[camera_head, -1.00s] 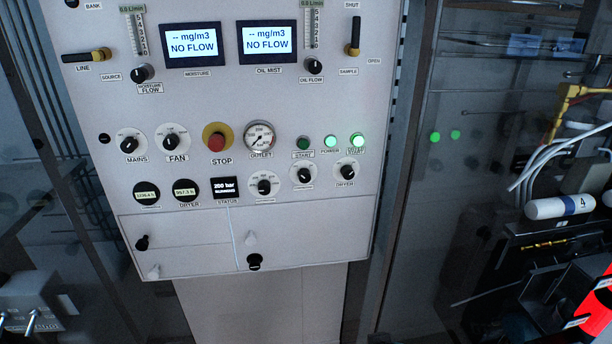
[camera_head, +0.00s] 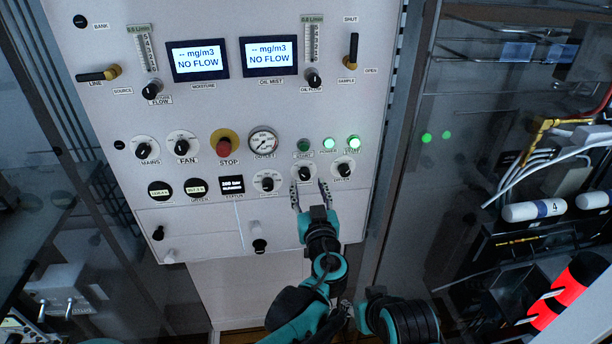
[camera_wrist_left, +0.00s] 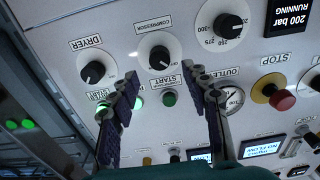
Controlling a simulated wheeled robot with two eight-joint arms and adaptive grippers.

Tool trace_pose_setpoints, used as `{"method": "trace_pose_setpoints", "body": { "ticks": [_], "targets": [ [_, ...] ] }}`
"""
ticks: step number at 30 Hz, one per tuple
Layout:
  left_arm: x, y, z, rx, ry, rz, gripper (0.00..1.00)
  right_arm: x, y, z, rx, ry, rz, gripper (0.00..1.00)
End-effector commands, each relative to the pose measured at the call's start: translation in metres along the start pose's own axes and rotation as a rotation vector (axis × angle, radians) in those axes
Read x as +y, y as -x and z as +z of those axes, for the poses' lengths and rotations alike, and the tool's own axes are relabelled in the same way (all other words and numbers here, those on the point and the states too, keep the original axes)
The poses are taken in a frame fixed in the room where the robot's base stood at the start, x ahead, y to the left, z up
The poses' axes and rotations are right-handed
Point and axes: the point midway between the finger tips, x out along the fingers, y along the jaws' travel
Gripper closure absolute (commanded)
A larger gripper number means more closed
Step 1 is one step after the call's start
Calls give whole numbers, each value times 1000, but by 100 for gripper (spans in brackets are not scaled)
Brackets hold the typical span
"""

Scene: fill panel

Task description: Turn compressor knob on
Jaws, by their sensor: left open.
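The compressor knob (camera_head: 304,173) is a black knob on a round white dial, low on the white panel below the green start button. In the left wrist view the compressor knob (camera_wrist_left: 160,57) shows upside down next to its "COMPRESSOR" label. My left gripper (camera_head: 309,187) is open, with its fingertips just below the dial and on either side of it in the head view. In the left wrist view the left gripper (camera_wrist_left: 161,74) has its fingers apart with the knob showing between their tips. I cannot tell whether they touch it.
The dryer knob (camera_head: 344,170) and another dial (camera_head: 267,182) sit close on either side. The red stop button (camera_head: 223,148) is further left. Lit green lamps (camera_head: 354,143) are above. Cables and cylinders (camera_head: 534,210) are at the right, beyond the panel.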

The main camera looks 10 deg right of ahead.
Motion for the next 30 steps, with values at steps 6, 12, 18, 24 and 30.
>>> {"method": "trace_pose_setpoints", "body": {
  "ticks": [6,12,18,24,30],
  "targets": [
    [-1,-35,0,-1,0,-3,53,0,-1,1,0,0,0,60],
    [-1,-49,0,-2,0,-3,53,0,-1,1,0,0,0,60],
    [-1,-49,0,-2,0,-2,53,0,-1,1,0,0,0,60],
    [-1,-49,0,-2,0,-2,95,0,-1,1,0,0,0,60],
    [-1,-49,0,-2,-2,-2,100,0,-1,1,0,0,0,60]
  ]
}}
